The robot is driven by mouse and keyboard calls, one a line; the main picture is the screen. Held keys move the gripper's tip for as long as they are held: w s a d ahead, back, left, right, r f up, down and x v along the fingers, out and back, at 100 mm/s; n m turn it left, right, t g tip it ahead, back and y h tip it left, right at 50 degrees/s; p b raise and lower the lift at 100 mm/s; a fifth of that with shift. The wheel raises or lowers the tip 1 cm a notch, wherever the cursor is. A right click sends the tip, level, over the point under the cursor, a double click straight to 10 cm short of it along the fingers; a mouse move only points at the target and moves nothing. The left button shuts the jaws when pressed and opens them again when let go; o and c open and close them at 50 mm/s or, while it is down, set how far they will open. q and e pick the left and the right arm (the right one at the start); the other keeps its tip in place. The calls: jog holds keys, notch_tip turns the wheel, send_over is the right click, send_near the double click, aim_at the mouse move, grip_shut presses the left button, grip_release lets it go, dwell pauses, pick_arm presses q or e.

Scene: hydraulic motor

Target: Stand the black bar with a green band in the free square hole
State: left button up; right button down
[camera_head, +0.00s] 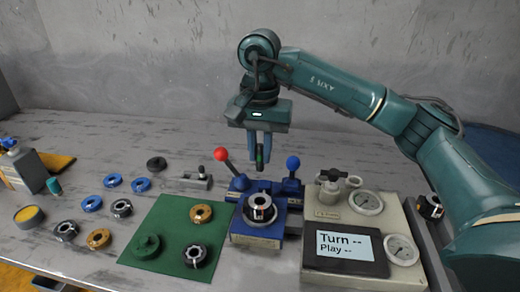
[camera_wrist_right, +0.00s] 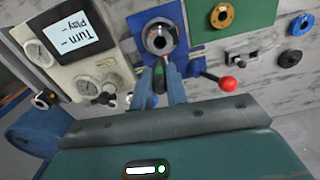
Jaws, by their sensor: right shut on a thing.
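The black bar with a green band (camera_head: 260,157) is held upright between the blue fingers of my right gripper (camera_head: 260,152). In the right wrist view the bar (camera_wrist_right: 159,80) shows between the two fingers of the gripper (camera_wrist_right: 160,72). In the head view the gripper appears above the back of the blue fixture (camera_head: 256,242), which carries a steel ring-shaped part (camera_head: 259,209). The gap between bar and fixture cannot be judged well. I cannot make out the free square hole. My left gripper is not in view.
A red-ball lever (camera_head: 221,155) and a blue-ball lever (camera_head: 293,163) flank the gripper closely. A gauge panel with a screen (camera_head: 345,246) stands to the right. A green mat (camera_head: 165,219) with several rings lies left, with more loose rings beyond it.

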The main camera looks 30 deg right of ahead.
jog(key=shift+r+p, duration=0.7)
jog(key=shift+r, duration=0.5)
jog(key=shift+f, duration=0.1)
